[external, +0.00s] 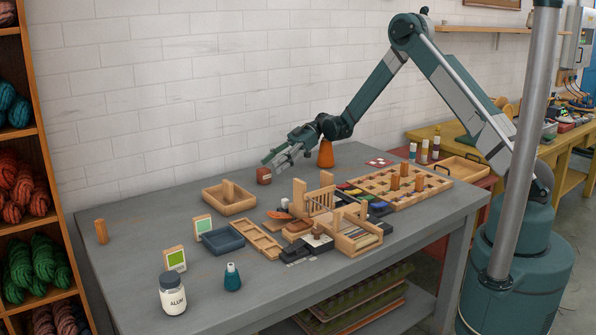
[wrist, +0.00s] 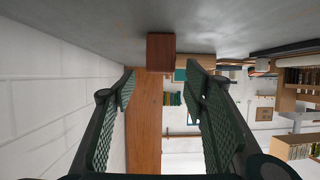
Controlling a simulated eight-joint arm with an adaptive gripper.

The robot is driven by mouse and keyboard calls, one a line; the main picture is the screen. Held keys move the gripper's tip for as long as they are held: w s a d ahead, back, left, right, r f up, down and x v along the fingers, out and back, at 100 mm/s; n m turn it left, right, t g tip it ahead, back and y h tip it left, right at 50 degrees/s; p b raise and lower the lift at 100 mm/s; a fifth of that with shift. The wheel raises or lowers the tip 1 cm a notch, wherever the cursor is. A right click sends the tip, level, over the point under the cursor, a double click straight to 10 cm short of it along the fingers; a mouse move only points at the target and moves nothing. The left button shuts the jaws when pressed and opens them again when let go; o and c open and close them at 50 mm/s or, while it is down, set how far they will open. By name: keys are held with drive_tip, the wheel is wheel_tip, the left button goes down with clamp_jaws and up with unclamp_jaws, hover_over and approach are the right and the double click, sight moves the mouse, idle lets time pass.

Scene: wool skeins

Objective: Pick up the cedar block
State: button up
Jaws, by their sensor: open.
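The cedar block (external: 264,175), a small reddish-brown block, stands on the grey table near the white wall. My gripper (external: 274,160) is open and empty, just above and to the right of it in the external view. In the wrist view, which looks upside down, the block (wrist: 160,50) lies ahead of and between the two spread green finger pads of my gripper (wrist: 160,80). The block appears beyond the fingertips, with no visible contact.
A wooden tray (external: 216,208) with an upright block in it stands to the left and nearer the camera. An orange cone-shaped object (external: 326,154) stands to the right. A crowded group with a wooden rack (external: 314,202) fills the table's middle. The table's left part is mostly clear.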

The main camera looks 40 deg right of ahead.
sight(263, 169)
drive_tip(key=shift+a+f, duration=0.1)
drive_tip(key=shift+a, duration=0.15)
drive_tip(key=shift+a, duration=0.15)
drive_tip(key=shift+b+x, duration=0.65)
drive_tip(key=shift+x, duration=1.85)
drive_tip(key=shift+s, duration=0.1)
drive_tip(key=shift+c, duration=0.7)
drive_tip(key=c, duration=0.8)
